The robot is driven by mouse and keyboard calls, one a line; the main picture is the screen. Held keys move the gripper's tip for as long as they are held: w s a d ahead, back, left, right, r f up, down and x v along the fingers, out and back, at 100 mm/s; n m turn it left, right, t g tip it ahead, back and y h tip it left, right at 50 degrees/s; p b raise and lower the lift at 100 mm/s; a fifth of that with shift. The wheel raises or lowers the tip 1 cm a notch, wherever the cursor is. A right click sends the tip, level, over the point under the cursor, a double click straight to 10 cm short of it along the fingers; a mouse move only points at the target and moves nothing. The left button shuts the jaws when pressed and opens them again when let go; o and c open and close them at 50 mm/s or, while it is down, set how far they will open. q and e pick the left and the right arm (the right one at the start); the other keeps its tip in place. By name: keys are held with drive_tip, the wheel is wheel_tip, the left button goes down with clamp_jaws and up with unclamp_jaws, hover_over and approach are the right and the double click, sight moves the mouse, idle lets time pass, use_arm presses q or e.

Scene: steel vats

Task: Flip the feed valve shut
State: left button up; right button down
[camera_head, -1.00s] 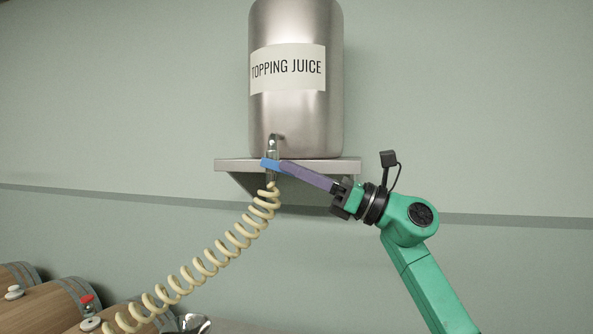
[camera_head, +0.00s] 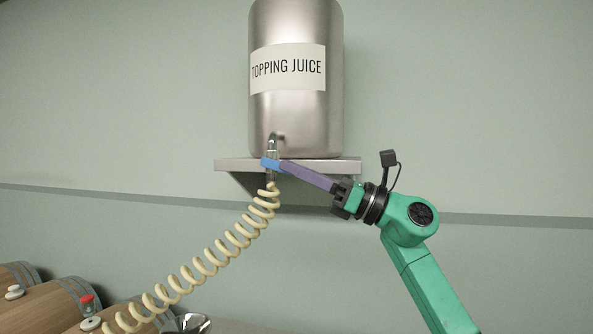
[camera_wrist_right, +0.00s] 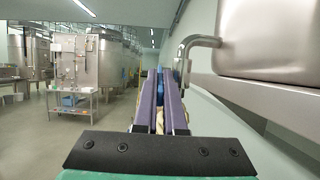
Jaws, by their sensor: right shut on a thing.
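The feed valve's blue handle (camera_head: 268,163) lies roughly crosswise over the vertical outlet pipe (camera_head: 273,146) below the steel TOPPING JUICE tank (camera_head: 296,112). My right gripper (camera_head: 279,167) reaches in from the right with long purple fingers shut on the handle's right part. In the right wrist view, a bit of the blue handle (camera_wrist_right: 160,86) shows between the fingers of my right gripper (camera_wrist_right: 162,76), and the bent steel pipe (camera_wrist_right: 197,42) is to their right. The fingers hide part of the valve. My left gripper is not in view.
The tank stands on a wall shelf (camera_head: 229,164). A coiled cream hose (camera_head: 213,262) hangs from the valve down to the left. Barrels (camera_head: 58,302) and a shiny metal thing (camera_head: 195,323) are low left. The wall to the right is bare.

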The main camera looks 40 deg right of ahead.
drive_tip(key=shift+r+g+h+p, duration=0.4)
drive_tip(key=shift+r+g+p, duration=0.15)
drive_tip(key=shift+r+g, duration=0.15)
drive_tip(key=shift+r+g+h+p, duration=0.3)
drive_tip(key=shift+g+h+p, duration=0.1)
drive_tip(key=shift+g+p, duration=0.25)
drive_tip(key=shift+f, duration=0.15)
drive_tip(key=c, duration=1)
unclamp_jaws()
